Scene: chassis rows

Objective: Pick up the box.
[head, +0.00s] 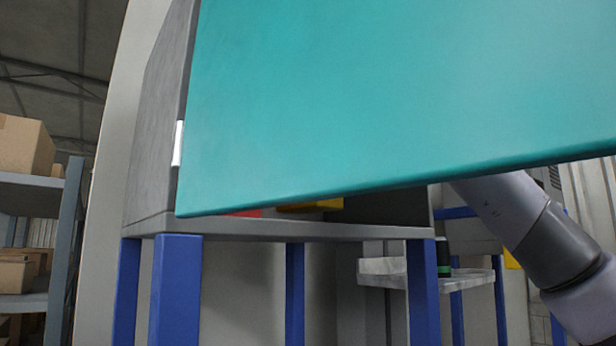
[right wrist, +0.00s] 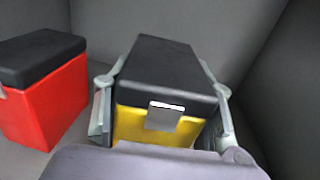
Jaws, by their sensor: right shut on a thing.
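A yellow box with a black lid and a small grey latch (right wrist: 158,127) stands upright between the two fingers of my right gripper (right wrist: 162,96) in the right wrist view. The gripper is shut on its sides. The lower part of the box is hidden by my own wrist. In the head view only a strip of the yellow box (head: 312,205) shows below the teal door, inside the cabinet. My right arm comes in from the right there, and its gripper is hidden behind the door. My left gripper is not in view.
A red box with a black lid (right wrist: 45,92) stands just left of the yellow one. Grey cabinet walls (right wrist: 200,25) close in behind and at the right. The open teal door (head: 400,90) covers much of the head view. Shelves with cartons (head: 24,145) stand far left.

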